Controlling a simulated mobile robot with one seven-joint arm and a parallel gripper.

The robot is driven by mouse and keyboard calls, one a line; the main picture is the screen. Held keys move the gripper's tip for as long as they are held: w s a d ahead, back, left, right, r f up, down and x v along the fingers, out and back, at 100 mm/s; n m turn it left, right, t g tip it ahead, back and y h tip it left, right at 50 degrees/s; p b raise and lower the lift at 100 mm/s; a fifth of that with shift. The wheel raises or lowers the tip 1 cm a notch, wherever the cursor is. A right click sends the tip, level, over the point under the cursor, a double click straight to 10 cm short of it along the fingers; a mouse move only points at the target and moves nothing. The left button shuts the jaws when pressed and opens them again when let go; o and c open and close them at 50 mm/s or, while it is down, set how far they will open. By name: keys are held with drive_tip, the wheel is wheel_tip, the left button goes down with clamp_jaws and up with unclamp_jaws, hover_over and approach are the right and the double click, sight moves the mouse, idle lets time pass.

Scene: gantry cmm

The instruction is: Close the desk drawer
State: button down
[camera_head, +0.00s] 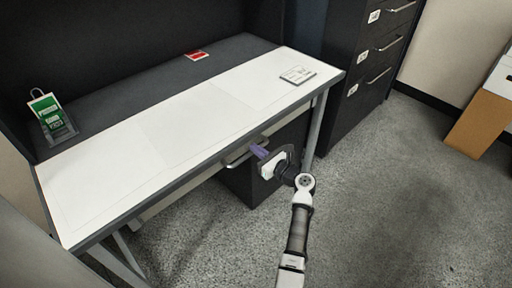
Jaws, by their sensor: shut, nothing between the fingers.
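The desk (190,132) has a white top with a dark back strip and stands at the left and middle of the head view. A drawer handle (236,160) shows as a metal bar just under the desk's front edge. My arm partly hides this area, and I cannot tell how far the drawer is out. My gripper (259,151) has purple fingers and is shut and empty. It is at the desk's front edge, just right of the handle. I cannot tell whether it touches the drawer.
A dark cabinet (240,186) stands under the desk. A tall black filing cabinet (347,118) stands to the right. The grey carpet (400,200) at right is clear.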

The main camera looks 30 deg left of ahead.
drive_tip(key=b+v, duration=0.1)
drive_tip(key=v, duration=0.9)
drive_tip(key=shift+d, duration=0.3)
